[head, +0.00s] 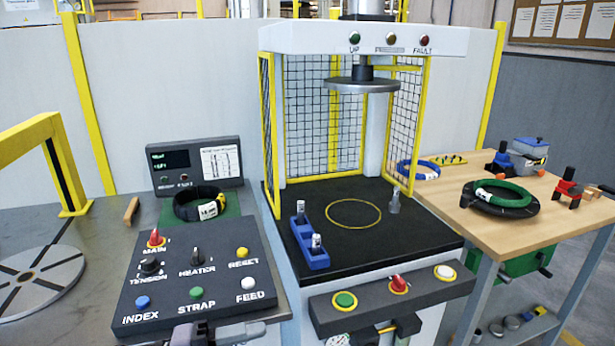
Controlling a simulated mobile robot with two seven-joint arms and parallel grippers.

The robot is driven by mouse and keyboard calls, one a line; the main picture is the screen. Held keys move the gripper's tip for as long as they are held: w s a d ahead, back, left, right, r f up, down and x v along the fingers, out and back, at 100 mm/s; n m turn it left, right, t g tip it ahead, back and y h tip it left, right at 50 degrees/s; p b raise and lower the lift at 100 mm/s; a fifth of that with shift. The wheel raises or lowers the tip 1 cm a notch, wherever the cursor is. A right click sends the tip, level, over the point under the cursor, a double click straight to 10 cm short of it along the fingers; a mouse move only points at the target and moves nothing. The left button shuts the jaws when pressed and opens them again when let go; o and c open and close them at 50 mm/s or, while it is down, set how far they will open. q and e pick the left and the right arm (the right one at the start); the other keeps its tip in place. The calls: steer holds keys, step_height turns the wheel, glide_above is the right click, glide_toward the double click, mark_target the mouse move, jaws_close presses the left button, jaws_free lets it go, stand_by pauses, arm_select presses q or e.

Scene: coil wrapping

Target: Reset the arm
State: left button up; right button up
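Grey parts that look like my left gripper (218,332) show at the bottom edge, below the front of the control panel. They are cut off by the frame, so I cannot tell the finger opening. A dark shape with yellow parts (400,327) shows under the press's front button bar. It may be my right gripper, but I cannot make out its fingers. No arm reaches over the panel, press or side table. The control panel (174,290) has a red MAIN knob, TENSION and HEATER knobs, and RESET, INDEX, STRAP and FEED buttons.
A black coil (201,204) lies behind the panel. The press (455,238) has a raised round plate (362,86), and a blue fixture (309,243) on its bed. A green-and-black coil (503,197) lies on the wooden table (470,226). A slotted disc (38,278) is at left.

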arm_select(q)
steer(key=s+a+f+n+t+y, duration=0.1)
steer(key=a+f+n+t+y, duration=0.35)
steer(key=n, duration=0.55)
steer(key=s+a+f+n+t+y, duration=0.15)
steer(key=f+n+t+y, duration=0.25)
steer(key=n+t+y, duration=0.4)
steer(key=s+a+f+n+g+y, duration=0.1)
steer(key=s+a+f+n+g, duration=0.1)
steer(key=s+f, duration=0.4)
steer(key=s+a+f+n+g+y, duration=0.2)
steer(key=s+a+f+n+g, duration=0.1)
steer(key=s+f+n+g, duration=0.2)
step_height(320, 180, down, 3)
steer(key=shift+s+r+n, duration=0.2)
steer(key=shift+s+n, duration=0.15)
steer(key=shift+n, duration=0.65)
steer(key=shift+a, duration=0.2)
